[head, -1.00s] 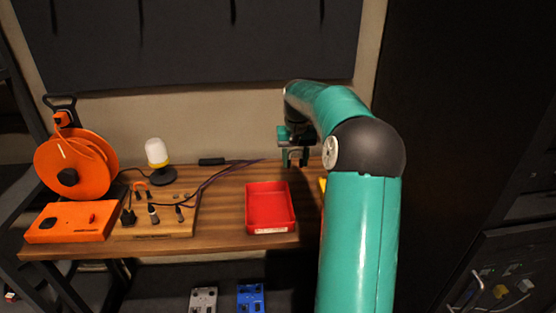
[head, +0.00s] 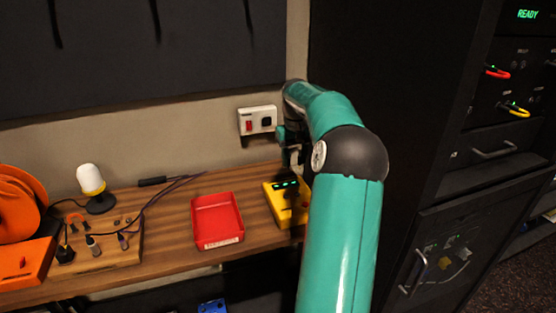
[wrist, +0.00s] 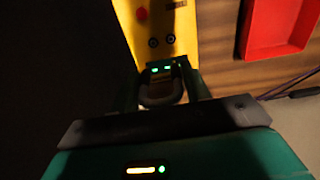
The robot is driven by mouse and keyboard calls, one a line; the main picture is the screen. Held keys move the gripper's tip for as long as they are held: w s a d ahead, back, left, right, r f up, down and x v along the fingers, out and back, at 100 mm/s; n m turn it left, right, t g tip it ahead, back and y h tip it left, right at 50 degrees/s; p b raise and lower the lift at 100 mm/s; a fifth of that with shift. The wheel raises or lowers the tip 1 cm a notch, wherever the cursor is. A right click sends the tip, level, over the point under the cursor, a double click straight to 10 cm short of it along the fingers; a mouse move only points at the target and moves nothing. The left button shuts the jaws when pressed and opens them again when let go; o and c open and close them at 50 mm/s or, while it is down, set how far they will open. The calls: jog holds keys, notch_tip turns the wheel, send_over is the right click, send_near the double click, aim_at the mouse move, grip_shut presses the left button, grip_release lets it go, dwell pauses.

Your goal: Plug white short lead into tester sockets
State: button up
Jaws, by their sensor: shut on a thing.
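The yellow tester (head: 287,207) lies on the bench right of the red tray, with green lights at its far end. In the wrist view the tester (wrist: 163,20) shows a red button and two dark round sockets (wrist: 161,41). My gripper (head: 291,150) is above the tester's far end, partly hidden by my arm. In the wrist view my gripper (wrist: 160,84) is shut on the pale, U-shaped short lead (wrist: 161,101), which looks greyish in shadow. The lead appears apart from the sockets; its plug tips cannot be made out.
The red tray (head: 217,222) looks empty. A wooden board with plugs (head: 105,252), a lamp (head: 91,182) and an orange reel (head: 18,205) stand to the left. A wall outlet (head: 257,120) is behind the tester. A dark rack (head: 480,150) with red and yellow leads stands right.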

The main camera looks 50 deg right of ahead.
send_over(292, 195)
notch_tip(292, 195, down, 8)
jog(key=shift+w+f, duration=0.15)
jog(key=shift+f, duration=0.3)
jog(key=shift+f, duration=0.9)
jog(key=shift+f, duration=0.6)
dwell(1.8)
jog(key=o, duration=1.4)
jog(key=shift+c, duration=0.2)
notch_tip(292, 195, up, 14)
jog(key=shift+f, duration=0.1)
